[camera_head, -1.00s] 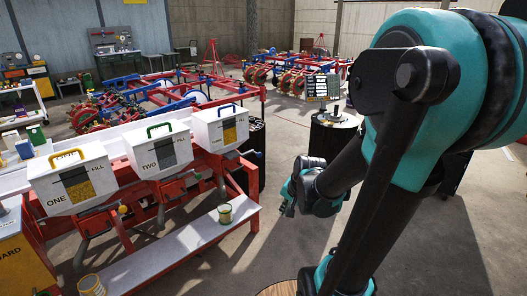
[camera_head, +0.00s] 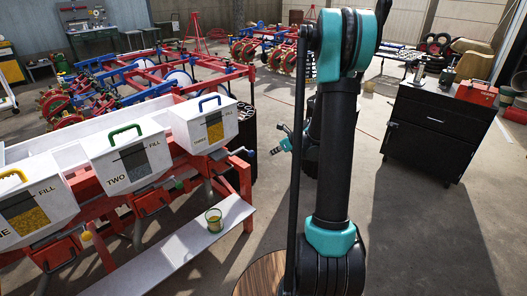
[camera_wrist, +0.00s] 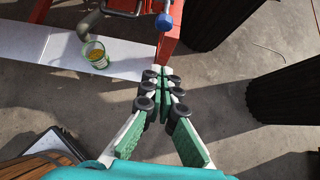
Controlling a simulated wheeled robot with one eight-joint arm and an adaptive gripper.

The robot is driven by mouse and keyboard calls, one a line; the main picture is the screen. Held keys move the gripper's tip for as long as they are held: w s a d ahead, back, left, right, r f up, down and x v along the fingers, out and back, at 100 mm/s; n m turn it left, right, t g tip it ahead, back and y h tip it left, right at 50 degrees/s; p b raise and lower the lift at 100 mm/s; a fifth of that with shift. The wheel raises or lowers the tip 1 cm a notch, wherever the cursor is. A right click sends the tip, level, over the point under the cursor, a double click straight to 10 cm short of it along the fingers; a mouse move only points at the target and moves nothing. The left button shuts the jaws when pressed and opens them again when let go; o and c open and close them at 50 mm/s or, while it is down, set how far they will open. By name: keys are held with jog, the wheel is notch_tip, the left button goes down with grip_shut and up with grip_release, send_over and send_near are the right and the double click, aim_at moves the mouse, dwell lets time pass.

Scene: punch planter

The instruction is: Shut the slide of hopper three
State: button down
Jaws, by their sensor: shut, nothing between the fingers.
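Hopper three (camera_head: 199,142) is the rightmost white box, with a blue handle and a window showing yellow fill, in the head view. A lever with a blue knob (camera_head: 251,153) sticks out at its lower right. The knob shows in the wrist view (camera_wrist: 164,22) at the top, beyond my fingertips, with a gap between. My gripper (camera_head: 276,149) is right of the knob in the head view. In the wrist view (camera_wrist: 164,73) its green-padded fingers meet at the tips, empty. The slide itself cannot be made out.
A glass cup (camera_wrist: 95,54) with yellow fill stands on a white shelf (camera_wrist: 136,66), by a grey spout. Hopper two (camera_head: 109,182) stands left of hopper three. A red frame post (camera_wrist: 166,52) is close to my fingertips. Dark ribbed drums (camera_wrist: 292,103) stand at the right.

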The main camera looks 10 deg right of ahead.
jog(key=w+a+r+x, duration=0.1)
jog(key=r+x, duration=0.1)
jog(key=x, duration=1)
jog(key=shift+w+a, duration=0.25)
jog(key=shift+w, duration=0.15)
jog(key=shift+a+f, duration=0.1)
jog(key=w+a, duration=0.1)
jog(key=w, duration=0.1)
jog(key=w+a, duration=0.2)
jog(key=shift+w, duration=0.2)
jog(key=shift+w+a, duration=0.1)
jog(key=shift+w, duration=0.05)
